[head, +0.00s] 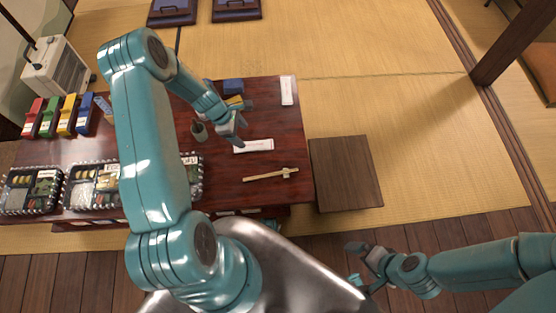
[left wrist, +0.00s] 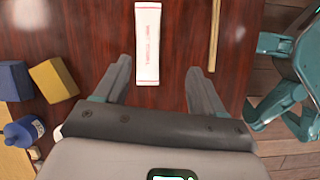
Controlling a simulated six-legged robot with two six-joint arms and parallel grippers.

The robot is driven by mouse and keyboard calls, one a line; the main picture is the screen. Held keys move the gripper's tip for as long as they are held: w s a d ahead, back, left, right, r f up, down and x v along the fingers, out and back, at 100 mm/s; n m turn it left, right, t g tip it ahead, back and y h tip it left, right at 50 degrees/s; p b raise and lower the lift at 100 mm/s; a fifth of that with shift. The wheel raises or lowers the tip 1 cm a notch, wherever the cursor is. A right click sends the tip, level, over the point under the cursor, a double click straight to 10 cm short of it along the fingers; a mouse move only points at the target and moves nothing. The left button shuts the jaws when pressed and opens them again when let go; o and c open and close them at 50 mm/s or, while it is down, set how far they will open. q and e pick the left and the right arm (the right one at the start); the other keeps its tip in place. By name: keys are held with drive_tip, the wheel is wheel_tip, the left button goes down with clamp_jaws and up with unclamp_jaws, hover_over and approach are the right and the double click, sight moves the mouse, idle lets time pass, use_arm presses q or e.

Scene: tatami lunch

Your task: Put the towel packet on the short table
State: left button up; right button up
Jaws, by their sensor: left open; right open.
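The white towel packet (head: 253,145) with red print lies flat on the long red-brown table (head: 225,170), near the chopsticks. It also shows in the left wrist view (left wrist: 147,40), its near end just ahead of and between my fingers. My left gripper (head: 237,133) is open and empty above the table beside the packet; its two fingers show apart in the left wrist view (left wrist: 158,78). The short table (head: 345,172) is a bare, dark wooden square right of the long table. My right gripper (head: 355,264) is open and empty, below the short table in the picture.
Chopsticks (head: 270,175) lie right of the packet. Another white packet (head: 288,90) lies at the far right corner. Lunch trays (head: 95,186) fill the left side.

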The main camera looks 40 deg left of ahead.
use_arm(q)
drive_tip(key=s+d+r+m+g, duration=0.1)
drive_tip(key=s+d+m, duration=0.3)
drive_tip(key=d+m, duration=0.4)
drive_tip(key=s+d+m, duration=0.5)
drive_tip(key=d+m, duration=0.2)
drive_tip(key=d, duration=0.4)
drive_tip(key=s+d+r+m+g, duration=0.1)
drive_tip(key=s+d+m, duration=0.3)
drive_tip(key=d+m, duration=0.4)
wheel_tip(320, 180, up, 17)
drive_tip(key=d+p, duration=0.1)
drive_tip(key=p, duration=1.6)
drive_tip(key=shift+f+n, duration=0.15)
drive_tip(key=shift+n, duration=0.25)
drive_tip(key=shift+d, duration=0.1)
